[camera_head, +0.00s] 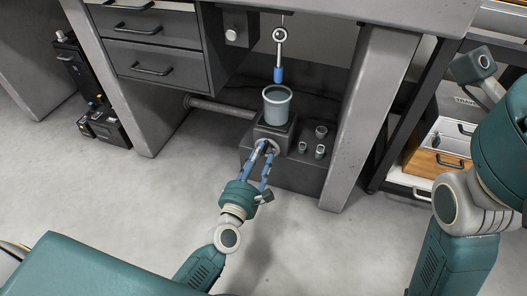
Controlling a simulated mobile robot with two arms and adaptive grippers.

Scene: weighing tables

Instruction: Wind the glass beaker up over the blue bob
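The glass beaker (277,108) stands upright on a dark jack stand (262,132) below the table. The blue bob (278,74) hangs on a rod under a ring (280,34), just above the beaker's open rim in the picture. A small gap shows between bob and rim. A round knob (272,146) sits on the stand's front. My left gripper (267,152) has its blue fingers at this knob, one on each side; whether they press on it I cannot tell. My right arm comes in at the right edge; its gripper is out of view.
Several small metal weights (320,151) stand on the low dark platform (300,172) right of the stand. A thick table leg (365,110) rises at the right and another (125,90) at the left. Drawers (155,65) hang at upper left. The floor in front is clear.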

